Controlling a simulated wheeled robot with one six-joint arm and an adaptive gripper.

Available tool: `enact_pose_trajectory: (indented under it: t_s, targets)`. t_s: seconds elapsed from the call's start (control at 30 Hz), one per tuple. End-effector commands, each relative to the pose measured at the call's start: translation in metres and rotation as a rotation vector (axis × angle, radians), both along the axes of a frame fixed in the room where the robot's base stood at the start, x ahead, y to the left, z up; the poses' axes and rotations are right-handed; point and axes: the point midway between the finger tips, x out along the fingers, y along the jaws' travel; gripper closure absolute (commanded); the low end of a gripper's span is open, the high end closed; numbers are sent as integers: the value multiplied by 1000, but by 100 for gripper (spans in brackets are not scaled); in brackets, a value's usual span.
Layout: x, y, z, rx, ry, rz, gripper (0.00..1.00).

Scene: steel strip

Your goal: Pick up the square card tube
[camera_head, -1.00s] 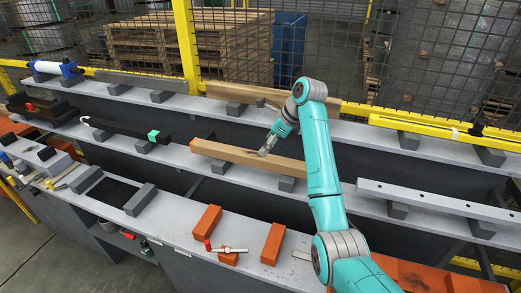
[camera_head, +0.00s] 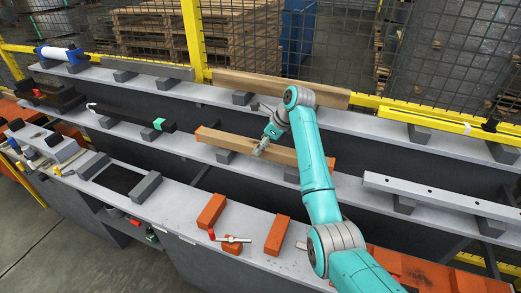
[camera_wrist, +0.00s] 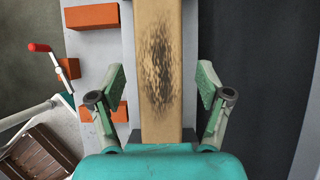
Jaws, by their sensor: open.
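The square card tube (camera_head: 222,139) is a long brown bar with orange ends, lying across grey blocks on the middle shelf. My arm hides part of its right portion in the head view. In the wrist view, the tube (camera_wrist: 160,25) runs up the middle of the picture, with a dark smudge on its top face. My gripper (camera_head: 260,149) is over the tube, around mid-length. In the wrist view my gripper (camera_wrist: 162,85) is open and empty, with one green finger on each side of the tube. I cannot tell how far down the fingers reach.
Another brown beam (camera_head: 233,80) lies on the back shelf, before a mesh fence. A black bar (camera_head: 128,116) lies left and a pale drilled bar (camera_head: 440,199) right. Orange bricks (camera_head: 277,235) and a red-handled tool (camera_head: 228,238) are on the front shelf.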

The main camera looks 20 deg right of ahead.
Motion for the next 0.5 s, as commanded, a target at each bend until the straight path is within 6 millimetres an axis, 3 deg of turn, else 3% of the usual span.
enact_pose_trajectory:
  t_s: [0.37,0.5]
  targets:
    - [4,5,-10,-1,-1,0,23]
    - [3,5,-10,-1,-1,0,55]
